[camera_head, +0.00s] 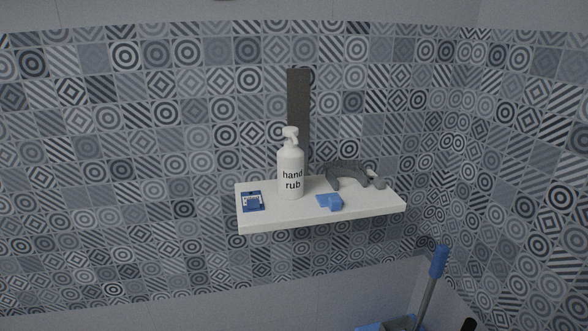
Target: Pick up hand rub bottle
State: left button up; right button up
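The hand rub bottle (290,175) is white with a pump top and black lettering. It stands upright on the left half of a white wall shelf (320,215). Neither of my grippers shows in the head view.
On the shelf, a small blue-and-white item (253,201) lies left of the bottle, and a blue piece (329,202) lies to its right. A grey curved object (347,173) sits behind. A dark vertical strip (299,110) is on the tiled wall. A blue-handled tool (438,263) stands lower right.

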aim_at(290, 159)
jog(key=z, duration=0.3)
jog(key=k, duration=0.35)
jog(key=u, duration=1.3)
jog(key=i, duration=0.9)
jog(key=z, duration=0.8)
jog(key=i, duration=0.5)
jog(key=z, duration=0.55)
